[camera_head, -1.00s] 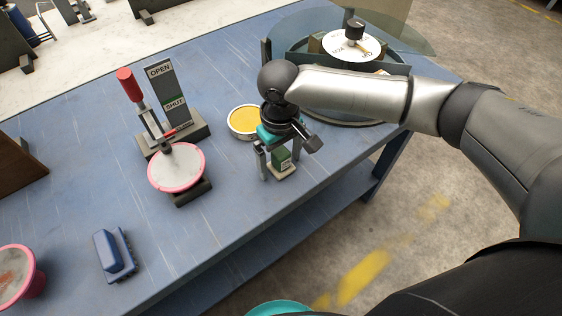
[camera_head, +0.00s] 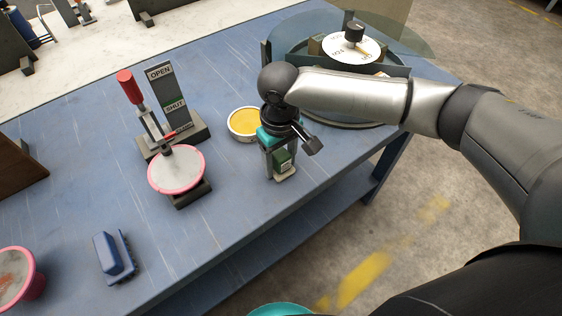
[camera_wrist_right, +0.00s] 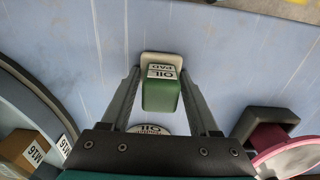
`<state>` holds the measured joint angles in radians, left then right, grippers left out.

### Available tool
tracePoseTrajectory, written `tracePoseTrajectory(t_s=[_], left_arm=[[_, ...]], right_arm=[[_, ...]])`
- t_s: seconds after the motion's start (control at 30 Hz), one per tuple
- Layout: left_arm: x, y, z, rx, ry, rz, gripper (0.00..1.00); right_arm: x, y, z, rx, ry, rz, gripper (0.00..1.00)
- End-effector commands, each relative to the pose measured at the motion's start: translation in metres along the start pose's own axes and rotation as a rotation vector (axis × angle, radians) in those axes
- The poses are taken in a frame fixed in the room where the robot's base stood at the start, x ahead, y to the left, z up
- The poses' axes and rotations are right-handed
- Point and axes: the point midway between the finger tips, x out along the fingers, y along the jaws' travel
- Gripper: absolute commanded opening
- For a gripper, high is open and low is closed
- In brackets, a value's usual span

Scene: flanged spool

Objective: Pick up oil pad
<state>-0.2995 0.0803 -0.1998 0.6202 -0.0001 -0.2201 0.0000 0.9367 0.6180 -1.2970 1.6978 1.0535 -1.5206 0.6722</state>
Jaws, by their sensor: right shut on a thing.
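The oil pad (camera_head: 284,163) is a green block with a pale base and a white label. It stands on the blue table between the fingers of my right gripper (camera_head: 281,161). In the right wrist view the label on the oil pad (camera_wrist_right: 161,88) reads "OIL PAD", and the fingers of the right gripper (camera_wrist_right: 161,95) are closed in on both sides of it. The pad's base seems to be at table level. My left gripper does not show in any view.
A round tin with yellow contents (camera_head: 244,122) is just left of the gripper. A red-handled clamp (camera_head: 143,110) with a pink-rimmed spool (camera_head: 176,169) is farther left. A blue brush-like block (camera_head: 114,256) lies at the front left. A dial device (camera_head: 352,48) stands behind my arm.

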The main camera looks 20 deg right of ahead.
Motion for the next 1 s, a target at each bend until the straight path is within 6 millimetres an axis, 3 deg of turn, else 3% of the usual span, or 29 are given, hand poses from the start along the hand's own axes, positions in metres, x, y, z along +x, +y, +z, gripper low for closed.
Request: tracePoseTrajectory(t_s=[0.23, 0.37, 0.47, 0.8, 1.0], left_arm=[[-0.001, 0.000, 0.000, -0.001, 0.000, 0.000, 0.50], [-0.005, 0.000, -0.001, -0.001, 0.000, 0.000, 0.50], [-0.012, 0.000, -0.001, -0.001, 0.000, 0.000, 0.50], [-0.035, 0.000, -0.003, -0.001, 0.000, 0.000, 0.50], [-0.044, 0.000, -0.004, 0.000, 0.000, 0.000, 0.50]], right_arm=[[-0.003, 0.000, 0.000, 0.000, 0.001, 0.000, 0.06], [-0.017, 0.000, -0.001, -0.001, 0.003, 0.000, 0.06], [-0.038, 0.000, -0.001, -0.001, 0.005, 0.000, 0.06], [-0.136, 0.000, -0.001, 0.000, 0.005, -0.001, 0.06], [-0.178, 0.000, -0.001, -0.001, 0.004, 0.000, 0.06]])
